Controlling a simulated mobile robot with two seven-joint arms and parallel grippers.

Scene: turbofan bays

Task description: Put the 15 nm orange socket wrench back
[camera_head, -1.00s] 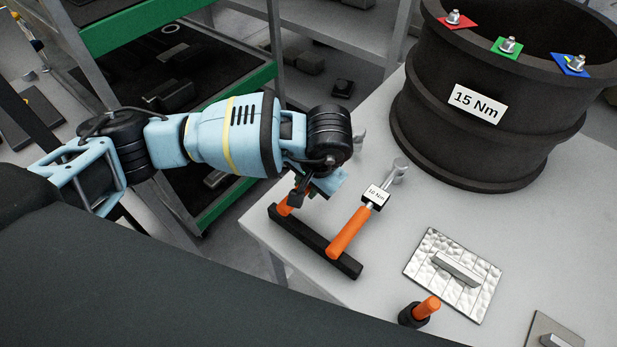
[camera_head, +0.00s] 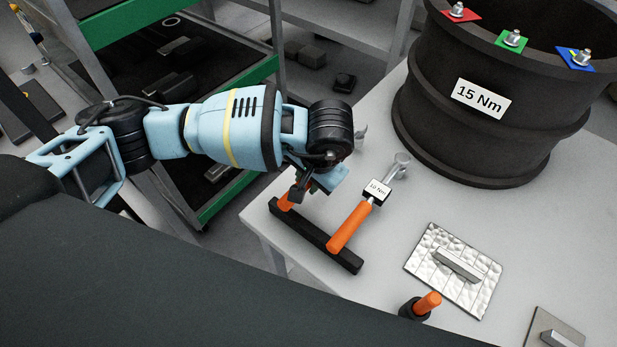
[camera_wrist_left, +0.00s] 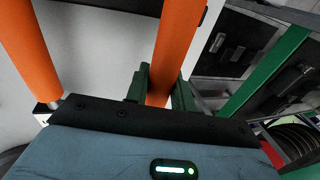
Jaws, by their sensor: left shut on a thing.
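My left gripper (camera_head: 303,191) is shut on the handle of an orange socket wrench (camera_head: 285,203), at the left end of the black holder bar (camera_head: 318,238) on the table. The wrist view shows the gripper fingers (camera_wrist_left: 160,88) on either side of this orange handle (camera_wrist_left: 178,40). My wrist hides most of that wrench, and its label is not readable. A second orange wrench (camera_head: 349,228), labelled 10 Nm, lies with its handle across the right part of the bar. My right gripper is not in view.
A large black drum (camera_head: 480,125) labelled 15 Nm stands at the back right, with red, green and blue tabs on its rim. A textured metal plate (camera_head: 475,285) and an orange-handled tool in a black cup (camera_head: 414,309) are near the front. A green-edged shelf (camera_head: 235,90) stands behind my arm.

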